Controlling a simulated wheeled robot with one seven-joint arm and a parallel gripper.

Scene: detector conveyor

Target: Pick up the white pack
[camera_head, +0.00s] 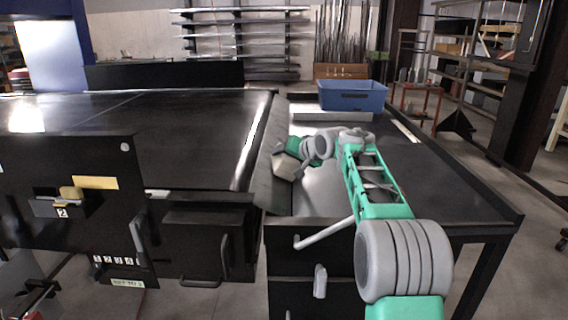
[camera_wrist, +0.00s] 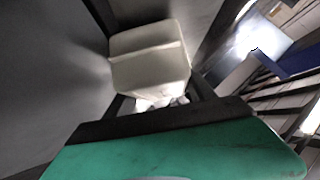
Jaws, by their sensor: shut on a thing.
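The white pack (camera_wrist: 150,65) is a pale block with a seam across it, filling the middle of the wrist view between my gripper's dark fingers. My gripper (camera_head: 289,160) is shut on it. Part of the pack is hidden by the gripper. I cannot tell whether it touches the surface below.
A wide black conveyor (camera_head: 190,130) lies to the left. A blue bin (camera_head: 352,97) stands at the back of the dark side table (camera_head: 440,185), whose right part is clear. Black boxes with handles (camera_head: 205,240) stand in front of the conveyor. Empty shelves (camera_head: 245,38) stand at the back wall.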

